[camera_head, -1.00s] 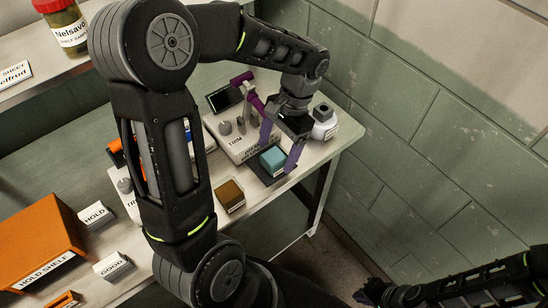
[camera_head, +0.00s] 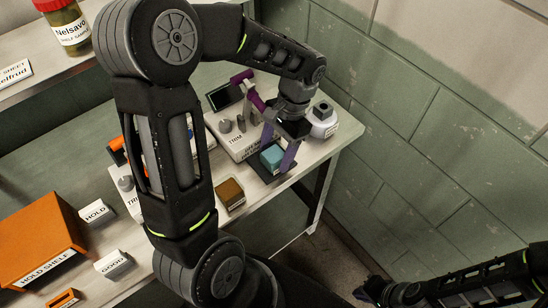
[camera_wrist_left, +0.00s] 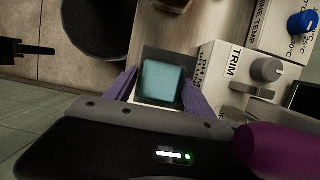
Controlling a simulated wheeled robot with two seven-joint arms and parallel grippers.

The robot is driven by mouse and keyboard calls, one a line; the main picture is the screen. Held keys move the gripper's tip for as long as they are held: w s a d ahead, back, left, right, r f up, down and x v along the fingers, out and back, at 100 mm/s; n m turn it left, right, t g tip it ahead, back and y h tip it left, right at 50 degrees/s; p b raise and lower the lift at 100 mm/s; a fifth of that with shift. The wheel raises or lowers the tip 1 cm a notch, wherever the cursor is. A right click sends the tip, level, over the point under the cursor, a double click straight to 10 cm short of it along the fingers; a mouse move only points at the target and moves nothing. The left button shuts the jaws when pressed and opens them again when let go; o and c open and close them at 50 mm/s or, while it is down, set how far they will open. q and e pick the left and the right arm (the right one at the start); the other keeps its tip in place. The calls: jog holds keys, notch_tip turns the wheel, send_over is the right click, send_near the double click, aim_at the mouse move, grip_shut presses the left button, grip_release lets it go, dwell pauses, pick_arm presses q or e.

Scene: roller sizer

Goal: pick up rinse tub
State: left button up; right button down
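A small teal cube-shaped tub (camera_head: 272,157), the likeliest rinse tub, sits on a dark pad near the table's right end; I read no label on it. My left gripper (camera_head: 279,150) is over it, with one purple finger on each side. In the left wrist view the teal tub (camera_wrist_left: 160,82) lies between the spread fingers (camera_wrist_left: 158,90). The fingers are close to its sides; firm contact is not clear. My right gripper (camera_head: 372,290) is at the lower right, away from the table, and its fingers are too dark to judge.
A white device marked TRIM (camera_head: 238,138) with grey knobs stands beside the tub. A brown block (camera_head: 230,194) and an orange HOLD SHELF box (camera_head: 40,235) are to the left. A green brick wall (camera_head: 430,130) closes the right side.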

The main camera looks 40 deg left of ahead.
pick_arm(q)
jog(key=c, duration=1.1)
jog(key=shift+r, duration=0.15)
jog(key=shift+r+b, duration=0.35)
jog(key=shift+r, duration=0.2)
jog(key=shift+s+d+b, duration=0.8)
jog(key=shift+s+d, duration=0.1)
jog(key=shift+d, duration=1.95)
jog(key=shift+s+d+b, duration=0.75)
jog(key=shift+s+d, duration=0.1)
jog(key=shift+d, duration=2.05)
jog(key=shift+s+d+b, duration=0.8)
jog(key=shift+s+d, duration=0.1)
jog(key=shift+d, duration=1.95)
